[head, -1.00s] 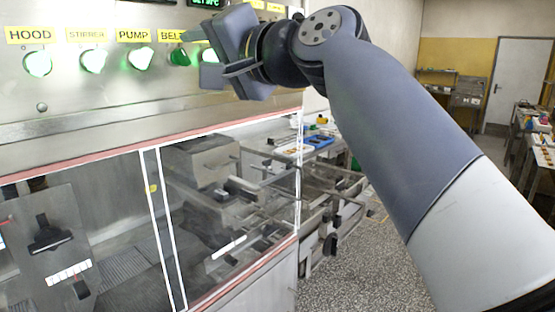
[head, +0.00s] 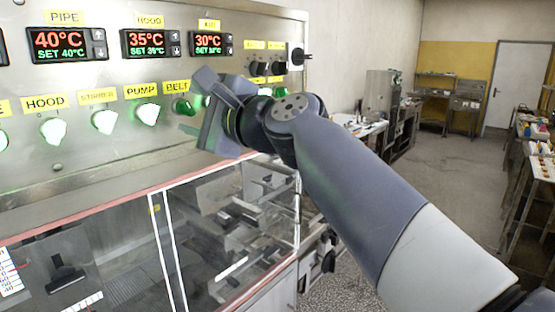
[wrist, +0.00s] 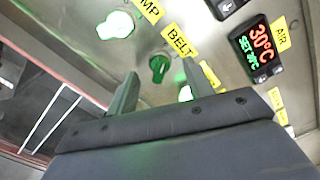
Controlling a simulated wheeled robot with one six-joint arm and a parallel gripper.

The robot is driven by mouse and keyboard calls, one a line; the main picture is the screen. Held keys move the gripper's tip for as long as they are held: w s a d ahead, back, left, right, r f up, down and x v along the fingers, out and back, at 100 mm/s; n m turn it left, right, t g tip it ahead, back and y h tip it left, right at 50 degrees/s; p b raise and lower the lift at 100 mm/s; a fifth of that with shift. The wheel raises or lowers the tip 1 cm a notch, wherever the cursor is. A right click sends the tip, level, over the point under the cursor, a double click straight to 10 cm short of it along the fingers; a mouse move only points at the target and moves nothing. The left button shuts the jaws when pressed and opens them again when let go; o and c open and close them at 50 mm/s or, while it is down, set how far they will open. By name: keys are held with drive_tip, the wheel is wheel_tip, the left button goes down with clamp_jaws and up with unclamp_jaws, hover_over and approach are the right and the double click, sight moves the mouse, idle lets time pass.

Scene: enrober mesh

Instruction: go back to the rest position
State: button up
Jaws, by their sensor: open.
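My gripper (head: 203,103) is in front of the control panel (head: 95,152), at the right end of the row of knobs. In the wrist view its two fingers (wrist: 158,92) stand apart with nothing between them. The green belt knob (wrist: 159,67) shows beyond the fingers, and a gap seems to lie between. The belt knob (head: 183,106) also shows in the head view, left of the gripper. The lit pump knob (head: 147,114) is further left. My gripper hides part of the panel to the right of the belt knob.
Below the panel is a clear-windowed hood with a red edge (head: 110,200). Temperature displays (head: 68,45) sit above the knobs, and black knobs (head: 277,68) are at the upper right. Open floor (head: 425,190) lies to the right, with worktables (head: 530,165) at the far right.

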drive_tip(key=s+d+m+b, duration=0.1)
drive_tip(key=s+d+b, duration=0.2)
drive_tip(key=s+d, duration=0.3)
drive_tip(key=shift+s+d, duration=0.15)
drive_tip(key=shift+d, duration=0.55)
